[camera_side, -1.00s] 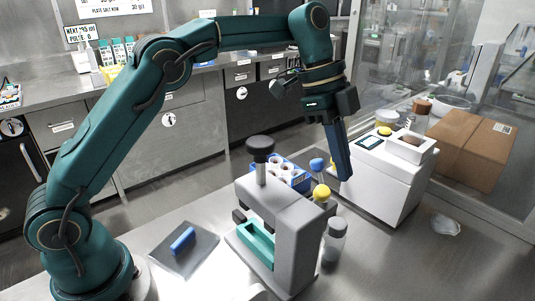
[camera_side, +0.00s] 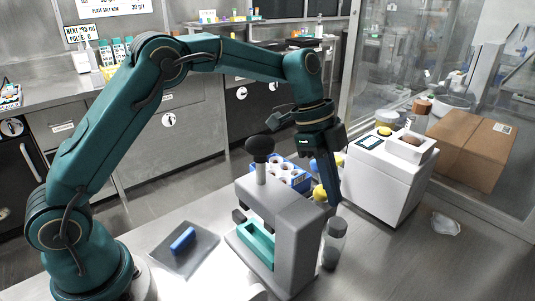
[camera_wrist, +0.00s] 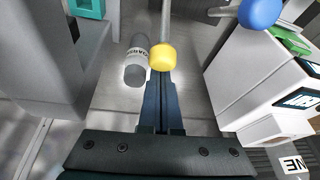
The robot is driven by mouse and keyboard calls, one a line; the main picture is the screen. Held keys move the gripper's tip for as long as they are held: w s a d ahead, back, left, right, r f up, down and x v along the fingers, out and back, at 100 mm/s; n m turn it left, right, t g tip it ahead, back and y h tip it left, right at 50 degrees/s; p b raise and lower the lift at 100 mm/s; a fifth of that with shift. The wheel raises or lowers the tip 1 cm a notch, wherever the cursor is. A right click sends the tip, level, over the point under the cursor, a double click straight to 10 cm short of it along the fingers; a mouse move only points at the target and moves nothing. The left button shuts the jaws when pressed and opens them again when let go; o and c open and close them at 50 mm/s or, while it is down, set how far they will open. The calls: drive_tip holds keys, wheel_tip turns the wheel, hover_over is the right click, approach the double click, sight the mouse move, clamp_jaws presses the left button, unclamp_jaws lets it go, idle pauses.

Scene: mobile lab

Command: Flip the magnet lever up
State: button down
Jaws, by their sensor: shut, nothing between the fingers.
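A grey press-like stand (camera_side: 290,215) with a black knob (camera_side: 260,148) on a post and a teal tray (camera_side: 256,243) stands on the bench. A yellow ball knob (camera_side: 319,193) shows at its right side; in the wrist view the yellow knob (camera_wrist: 162,57) sits on a rod just beyond my fingertips. I cannot tell whether they touch it. A blue ball knob (camera_wrist: 261,11) on another rod is at the wrist view's top right. I cannot tell which is the magnet lever. My gripper (camera_side: 331,203) points down, shut and empty, beside the stand.
A grey bottle (camera_side: 333,245) stands close by my fingertips, also in the wrist view (camera_wrist: 136,62). A blue tube rack (camera_side: 294,174) is behind the stand. A white instrument (camera_side: 378,180) and cardboard box (camera_side: 471,148) are at right.

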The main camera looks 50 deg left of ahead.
drive_tip(key=shift+a, duration=0.1)
drive_tip(key=shift+a+r+h, duration=0.15)
drive_tip(key=shift+a+h, duration=0.1)
drive_tip(key=shift+h, duration=0.05)
drive_tip(key=shift+a, duration=0.15)
drive_tip(key=shift+a+r+h, duration=0.25)
drive_tip(key=shift+a+h, duration=0.4)
drive_tip(key=shift+h, duration=0.15)
drive_tip(key=a+h, duration=0.4)
drive_tip(key=shift+r, duration=0.15)
drive_tip(key=shift+a+f+h, duration=0.15)
drive_tip(key=shift+a+h, duration=0.3)
drive_tip(key=shift+a, duration=0.3)
drive_tip(key=shift+a+f+h, duration=0.1)
drive_tip(key=shift+a+h, duration=0.35)
drive_tip(key=shift+a, duration=0.25)
drive_tip(key=shift+a+f+n, duration=0.15)
drive_tip(key=shift+a+n, duration=0.05)
drive_tip(key=shift+n, duration=0.1)
